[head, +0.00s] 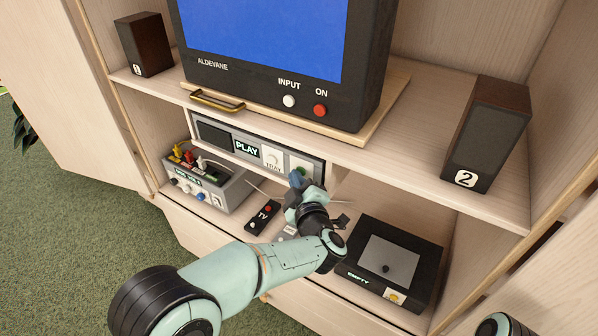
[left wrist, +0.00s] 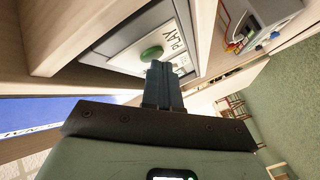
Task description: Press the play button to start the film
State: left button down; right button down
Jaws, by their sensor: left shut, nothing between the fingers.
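The player (head: 215,134) is a grey unit under the television shelf, with a small display reading PLAY (head: 246,148), a white button labelled TRAY (head: 272,158) and a green button (head: 301,170) at its right. The green button (left wrist: 151,54) also shows in the left wrist view, with a PLAY label beside it. My left gripper (head: 296,179) is shut and empty, its fingertips just in front of the green button and partly covering it in the head view. In the left wrist view, the fingertips (left wrist: 158,68) are close below the button; I cannot tell whether they touch. My right gripper is out of view.
A television (head: 290,100) with a blue screen stands above. A grey box with coloured plugs (head: 210,190), a TV remote (head: 263,217) and a black box marked EMPTY (head: 420,262) are on the lower shelf. The shelf edge (head: 400,175) overhangs near my gripper.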

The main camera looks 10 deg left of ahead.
pick_arm(q)
jog(key=shift+s, duration=0.15)
jog(key=shift+s+a, duration=0.1)
jog(key=shift+s, duration=0.2)
jog(key=shift+b, duration=0.3)
jog(key=s, duration=0.2)
jog(key=s+a+b, duration=0.2)
jog(key=s, duration=0.1)
jog(key=shift+s, duration=0.3)
dwell(0.6)
